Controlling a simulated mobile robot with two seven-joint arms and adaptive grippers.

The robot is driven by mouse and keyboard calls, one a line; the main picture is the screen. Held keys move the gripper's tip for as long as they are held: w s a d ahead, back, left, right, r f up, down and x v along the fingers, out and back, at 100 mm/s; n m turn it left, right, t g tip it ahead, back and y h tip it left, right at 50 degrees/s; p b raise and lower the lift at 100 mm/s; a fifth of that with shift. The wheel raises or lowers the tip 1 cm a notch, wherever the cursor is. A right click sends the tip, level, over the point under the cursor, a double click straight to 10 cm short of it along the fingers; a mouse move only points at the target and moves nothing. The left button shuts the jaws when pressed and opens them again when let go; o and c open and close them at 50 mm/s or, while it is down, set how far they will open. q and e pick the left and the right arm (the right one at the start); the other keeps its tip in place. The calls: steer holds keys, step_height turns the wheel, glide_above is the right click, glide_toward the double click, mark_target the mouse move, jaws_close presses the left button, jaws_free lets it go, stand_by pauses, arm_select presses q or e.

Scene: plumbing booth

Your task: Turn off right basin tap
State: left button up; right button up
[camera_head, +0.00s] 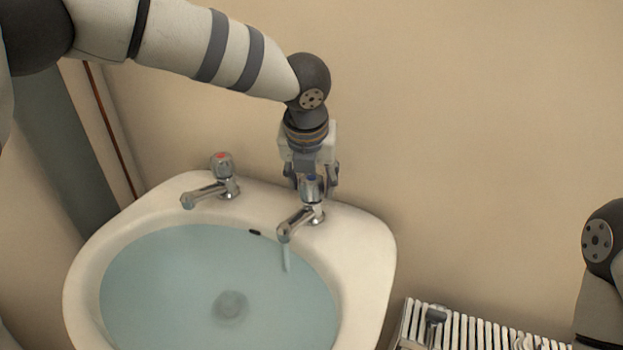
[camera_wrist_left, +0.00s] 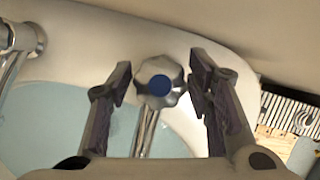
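The right basin tap (camera_head: 309,196) is chrome with a blue-marked handle and stands on the basin's back rim. A thin stream of water runs from its spout into the basin. My left gripper (camera_head: 312,178) is at this tap's handle, pointing down from above. In the left wrist view the round lobed handle (camera_wrist_left: 160,83) lies between the two fingers (camera_wrist_left: 160,80), with a gap on each side, so the gripper is open around it. The left arm comes in from the upper left. My right gripper is not visible; only part of the right arm shows at the right edge.
The white basin (camera_head: 366,258) is full of bluish water. A second tap with a red mark (camera_head: 221,170) stands on the rim to the left. A slatted white rack (camera_head: 470,325) is at the lower right. The beige wall is close behind the taps.

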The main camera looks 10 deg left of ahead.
arm_select(q)
steer(key=c, duration=0.6)
steer(key=shift+o, duration=0.2)
